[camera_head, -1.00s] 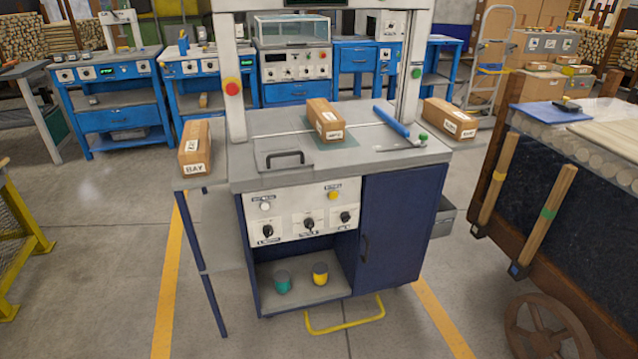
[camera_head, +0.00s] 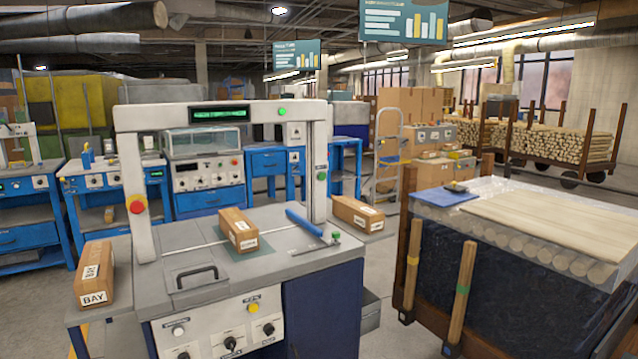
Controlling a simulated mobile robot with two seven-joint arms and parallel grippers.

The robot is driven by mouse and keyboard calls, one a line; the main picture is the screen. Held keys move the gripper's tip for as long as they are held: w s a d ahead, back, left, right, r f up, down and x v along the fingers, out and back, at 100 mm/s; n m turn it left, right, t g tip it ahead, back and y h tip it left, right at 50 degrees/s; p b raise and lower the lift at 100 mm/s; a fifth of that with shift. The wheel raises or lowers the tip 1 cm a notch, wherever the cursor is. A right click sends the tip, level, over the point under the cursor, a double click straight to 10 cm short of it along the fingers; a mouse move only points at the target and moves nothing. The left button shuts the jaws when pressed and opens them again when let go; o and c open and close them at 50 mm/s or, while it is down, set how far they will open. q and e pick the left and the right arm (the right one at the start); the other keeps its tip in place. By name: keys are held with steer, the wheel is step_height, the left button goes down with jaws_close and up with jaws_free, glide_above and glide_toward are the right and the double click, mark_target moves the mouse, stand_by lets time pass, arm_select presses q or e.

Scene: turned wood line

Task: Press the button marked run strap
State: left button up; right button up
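A strapping machine with a grey top (camera_head: 190,242) and a white arch (camera_head: 143,190) stands in front of me. Its front panel (camera_head: 205,330) carries a white button (camera_head: 178,331) and a yellow button (camera_head: 254,308), each with a small label above it. The labels are too small to read, so I cannot tell which says run strap. Black knobs (camera_head: 268,328) sit lower on the panel. A red button (camera_head: 136,207) is on the arch's left post and a green one (camera_head: 321,176) on its right post. Neither of my grippers is in view.
A carton (camera_head: 238,230) sits under the arch, beside a blue bar (camera_head: 304,222). Another carton (camera_head: 94,274) lies on the left side shelf, and one (camera_head: 357,213) lies to the right. A loaded wooden cart (camera_head: 408,255) stands close on the right. Blue benches (camera_head: 110,205) stand behind.

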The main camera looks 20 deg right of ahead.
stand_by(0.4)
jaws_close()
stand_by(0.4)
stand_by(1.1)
